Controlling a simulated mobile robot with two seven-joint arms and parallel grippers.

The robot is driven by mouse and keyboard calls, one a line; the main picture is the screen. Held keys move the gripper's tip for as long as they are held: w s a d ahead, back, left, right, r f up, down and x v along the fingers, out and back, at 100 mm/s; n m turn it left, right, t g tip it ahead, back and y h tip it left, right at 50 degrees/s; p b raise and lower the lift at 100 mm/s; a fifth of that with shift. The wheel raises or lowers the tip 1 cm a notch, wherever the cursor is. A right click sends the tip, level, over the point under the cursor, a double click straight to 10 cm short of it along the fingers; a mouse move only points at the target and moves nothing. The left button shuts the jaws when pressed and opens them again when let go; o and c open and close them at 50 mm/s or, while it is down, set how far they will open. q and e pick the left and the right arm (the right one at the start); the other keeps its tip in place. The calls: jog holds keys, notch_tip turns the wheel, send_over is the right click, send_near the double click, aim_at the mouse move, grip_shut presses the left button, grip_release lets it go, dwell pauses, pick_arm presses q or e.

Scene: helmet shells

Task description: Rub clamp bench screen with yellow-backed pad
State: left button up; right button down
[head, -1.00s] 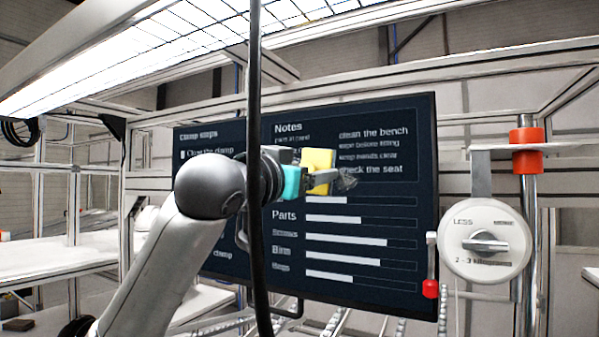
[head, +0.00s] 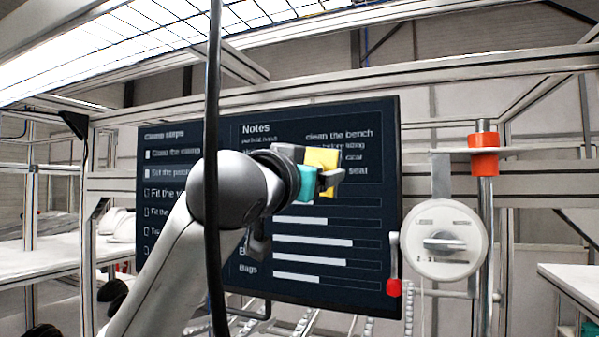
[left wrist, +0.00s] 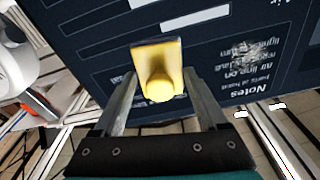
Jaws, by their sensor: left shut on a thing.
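The clamp bench screen (head: 345,275) is a dark upright panel with white text and bars; its surface also fills much of the left wrist view (left wrist: 90,50). My left gripper (head: 328,180) is in front of its upper right part, shut on the yellow-backed pad (head: 322,158). In the left wrist view the pad (left wrist: 147,55) sits between the fingers of my gripper (left wrist: 160,90), its yellow back and knob towards me. A pale grey smudge (left wrist: 262,60) shows on the screen beside the pad. I cannot tell whether the pad touches the screen. My right gripper is out of view.
A white round dial (head: 445,262) hangs right of the screen by a metal post with a red collar (head: 483,154). A red-ended lever (head: 393,287) is at the screen's right edge. A black cable (head: 212,100) hangs in front of my left arm.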

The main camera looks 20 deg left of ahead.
pick_arm(q)
jog(key=shift+d, duration=0.25)
jog(key=w+a, duration=0.2)
jog(key=a, duration=1.2)
jog(key=shift+a, duration=0.3)
dwell(0.7)
jog(key=s+b, duration=0.1)
jog(key=s, duration=0.5)
jog(key=shift+a, duration=0.35)
jog(key=s, duration=0.2)
jog(key=s+b, duration=0.1)
jog(key=shift+a, duration=0.25)
